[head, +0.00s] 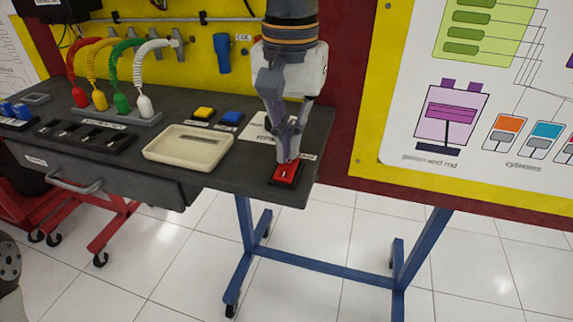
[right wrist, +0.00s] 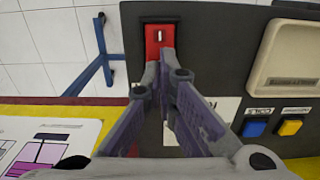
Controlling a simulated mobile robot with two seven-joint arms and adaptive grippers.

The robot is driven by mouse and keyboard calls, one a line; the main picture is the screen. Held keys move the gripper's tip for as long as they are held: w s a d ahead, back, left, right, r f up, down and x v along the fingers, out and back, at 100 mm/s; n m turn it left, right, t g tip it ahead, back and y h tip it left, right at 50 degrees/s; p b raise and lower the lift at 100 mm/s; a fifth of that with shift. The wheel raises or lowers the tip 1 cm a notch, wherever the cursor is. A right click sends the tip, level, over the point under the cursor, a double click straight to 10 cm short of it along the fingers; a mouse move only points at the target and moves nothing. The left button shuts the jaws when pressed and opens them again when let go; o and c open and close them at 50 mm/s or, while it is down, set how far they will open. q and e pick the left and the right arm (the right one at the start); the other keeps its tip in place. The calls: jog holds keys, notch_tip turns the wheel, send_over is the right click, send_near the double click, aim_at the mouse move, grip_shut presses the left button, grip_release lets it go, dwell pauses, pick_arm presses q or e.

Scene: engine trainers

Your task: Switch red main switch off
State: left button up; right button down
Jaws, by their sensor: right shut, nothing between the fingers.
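The red main switch (head: 286,174) is a red rocker in a dark frame near the front right corner of the dark bench top. It also shows in the right wrist view (right wrist: 159,38), with a white mark on its far part. My right gripper (head: 288,158) is shut and empty, pointing down with its fingertips over the back part of the switch. In the right wrist view the closed fingertips (right wrist: 167,52) overlap the near end of the switch. I cannot tell whether they touch it. The left gripper is not in view.
A cream tray (head: 152,157), a yellow button (head: 203,113) and a blue button (head: 232,118) lie left of the switch. Coloured cables (head: 119,75) arch over the back left. A poster panel (head: 365,110) stands at the right. The floor in front is clear.

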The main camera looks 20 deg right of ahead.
aim_at(290, 161)
jog(key=shift+f, duration=0.75)
notch_tip(290, 161, up, 6)
jog(key=p, duration=0.2)
jog(key=shift+f+p, duration=0.25)
jog(key=shift+p, duration=0.15)
jog(key=shift+r, duration=0.85)
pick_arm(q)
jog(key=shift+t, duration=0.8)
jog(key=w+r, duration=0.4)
pick_arm(e)
jog(key=shift+f, duration=0.1)
